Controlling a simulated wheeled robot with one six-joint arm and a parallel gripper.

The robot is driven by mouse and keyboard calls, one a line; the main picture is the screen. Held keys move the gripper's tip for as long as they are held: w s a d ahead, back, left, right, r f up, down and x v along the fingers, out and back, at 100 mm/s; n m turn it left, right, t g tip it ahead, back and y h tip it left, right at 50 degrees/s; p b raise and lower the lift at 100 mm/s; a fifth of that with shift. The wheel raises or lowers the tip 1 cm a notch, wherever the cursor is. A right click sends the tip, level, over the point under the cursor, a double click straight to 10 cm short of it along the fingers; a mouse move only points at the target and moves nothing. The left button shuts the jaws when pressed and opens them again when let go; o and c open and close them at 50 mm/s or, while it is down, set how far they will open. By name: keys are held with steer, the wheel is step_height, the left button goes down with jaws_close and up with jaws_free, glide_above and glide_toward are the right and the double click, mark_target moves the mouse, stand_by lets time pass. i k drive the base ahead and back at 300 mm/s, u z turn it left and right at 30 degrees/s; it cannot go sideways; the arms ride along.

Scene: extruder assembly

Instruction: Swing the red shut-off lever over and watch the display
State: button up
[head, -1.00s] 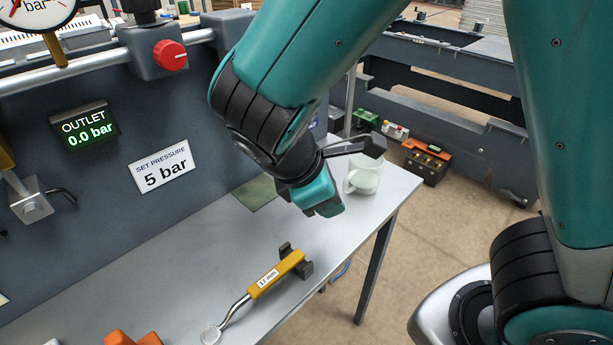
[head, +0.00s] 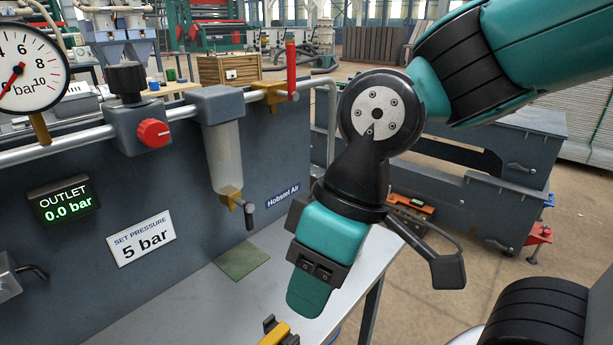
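The red shut-off lever (head: 291,68) stands upright on a brass valve (head: 270,93) at the right end of the pipe. The outlet display (head: 65,203) on the dark panel reads 0.0 bar in green. My gripper (head: 314,273) hangs over the bench, below and to the right of the lever and well apart from it. It points down, its fingertips are not clearly seen, and nothing shows in it.
A filter bowl (head: 224,155) hangs from the pipe (head: 185,110), left of the valve. A regulator with a red knob (head: 154,133) and a pressure gauge (head: 28,70) are further left. A yellow-handled wrench (head: 275,335) lies on the bench (head: 190,300) below my gripper.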

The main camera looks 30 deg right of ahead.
mark_target(292, 95)
steer(key=u, duration=1.2)
steer(key=k, duration=0.5)
steer(key=z, duration=1.15)
